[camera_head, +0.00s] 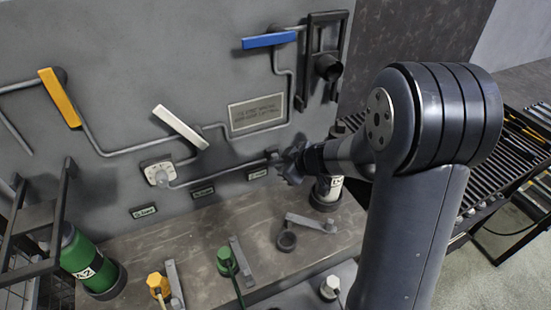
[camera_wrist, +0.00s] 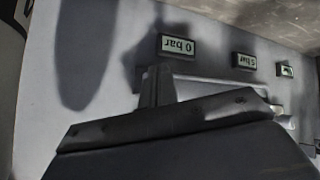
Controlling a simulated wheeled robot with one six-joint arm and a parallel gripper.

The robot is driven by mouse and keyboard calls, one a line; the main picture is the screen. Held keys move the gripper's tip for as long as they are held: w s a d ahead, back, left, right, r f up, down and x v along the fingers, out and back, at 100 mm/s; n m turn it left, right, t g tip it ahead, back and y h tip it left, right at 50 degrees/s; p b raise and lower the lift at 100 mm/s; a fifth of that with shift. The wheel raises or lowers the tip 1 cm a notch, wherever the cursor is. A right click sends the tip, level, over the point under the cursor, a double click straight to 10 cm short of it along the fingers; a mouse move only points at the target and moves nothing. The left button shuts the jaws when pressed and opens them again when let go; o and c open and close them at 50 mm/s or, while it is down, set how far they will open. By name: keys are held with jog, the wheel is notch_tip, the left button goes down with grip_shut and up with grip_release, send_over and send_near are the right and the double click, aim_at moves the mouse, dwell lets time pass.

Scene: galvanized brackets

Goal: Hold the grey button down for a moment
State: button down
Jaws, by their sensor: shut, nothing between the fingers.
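My gripper (camera_head: 279,161) is shut and empty, close to the grey wall panel at the right end of a thin horizontal pipe (camera_head: 220,175). In the wrist view the narrow shut fingers (camera_wrist: 157,86) stand out beyond the dark gripper body, over the panel and just below a "0 bar" display (camera_wrist: 178,46). I cannot make out the grey button; the fingers and gripper body hide the spot at the pipe's end. I cannot tell whether the fingertips touch anything there.
A white dial fitting (camera_head: 158,173) sits at the pipe's left end. White (camera_head: 181,127), yellow (camera_head: 60,97) and blue (camera_head: 269,40) levers stand out from the panel. A green cylinder (camera_head: 85,257) and several hose fittings stand on the ledge (camera_head: 205,270) below.

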jog(key=shift+w+r+p, duration=0.1)
jog(key=shift+w+p, duration=0.05)
jog(key=shift+p, duration=0.2)
jog(key=shift+w+a, duration=0.15)
jog(key=shift+w, duration=0.1)
jog(key=shift+w+a+p, duration=0.2)
jog(key=shift+w+p, duration=0.3)
jog(key=shift+p, duration=0.1)
dwell(1.7)
jog(key=shift+s, duration=0.1)
dwell(0.4)
jog(key=shift+s+d, duration=0.35)
jog(key=shift+s, duration=0.45)
jog(key=s, duration=0.1)
jog(key=s+d, duration=0.1)
jog(key=s, duration=0.1)
jog(key=s+d, duration=0.1)
jog(key=shift+s, duration=0.3)
jog(key=shift+w+a, duration=0.1)
jog(key=shift+w, duration=0.05)
